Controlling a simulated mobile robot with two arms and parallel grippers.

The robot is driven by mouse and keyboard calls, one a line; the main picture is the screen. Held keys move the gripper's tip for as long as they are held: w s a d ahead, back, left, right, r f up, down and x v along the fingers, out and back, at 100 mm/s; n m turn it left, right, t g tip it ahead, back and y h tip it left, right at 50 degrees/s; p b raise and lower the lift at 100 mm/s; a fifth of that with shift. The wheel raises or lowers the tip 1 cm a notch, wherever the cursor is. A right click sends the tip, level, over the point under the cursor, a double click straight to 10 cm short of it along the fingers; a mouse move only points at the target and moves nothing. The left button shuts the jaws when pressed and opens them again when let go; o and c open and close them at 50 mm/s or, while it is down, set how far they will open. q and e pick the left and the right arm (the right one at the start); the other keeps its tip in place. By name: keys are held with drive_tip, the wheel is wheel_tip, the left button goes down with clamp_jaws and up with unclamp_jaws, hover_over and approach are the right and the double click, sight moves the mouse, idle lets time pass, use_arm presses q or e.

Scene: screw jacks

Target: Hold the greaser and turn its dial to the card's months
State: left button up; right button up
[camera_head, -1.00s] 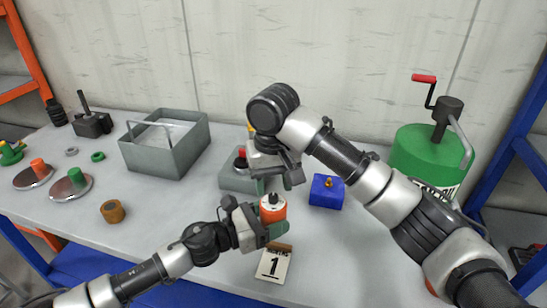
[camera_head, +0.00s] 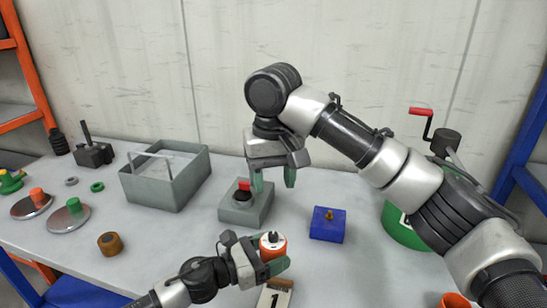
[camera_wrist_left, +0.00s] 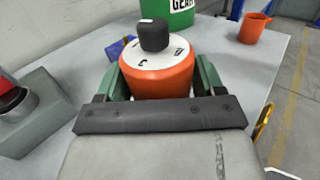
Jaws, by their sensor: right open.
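The greaser (camera_head: 273,246) is an orange cylinder with a white dial face and a dark knob on top. It stands upright between the green fingers of my left gripper (camera_head: 275,262), which is shut on it. In the left wrist view the greaser (camera_wrist_left: 158,77) shows its dial with a few dark marks, too small to read surely. The card (camera_head: 274,298) lies on the table just below the greaser and shows a 1; its lower part is cut off. My right gripper (camera_head: 272,178) is open and empty, above and behind the greaser, with its fingers pointing down.
A grey block with a red and black button (camera_head: 246,205) stands behind the greaser. A blue block with a brass fitting (camera_head: 327,225) is to its right. A grey bin (camera_head: 165,178) is at the left, and a green drum (camera_head: 402,229) stands behind my right arm.

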use_arm(q)
drive_tip(key=o, duration=0.4)
drive_tip(key=shift+c, duration=0.2)
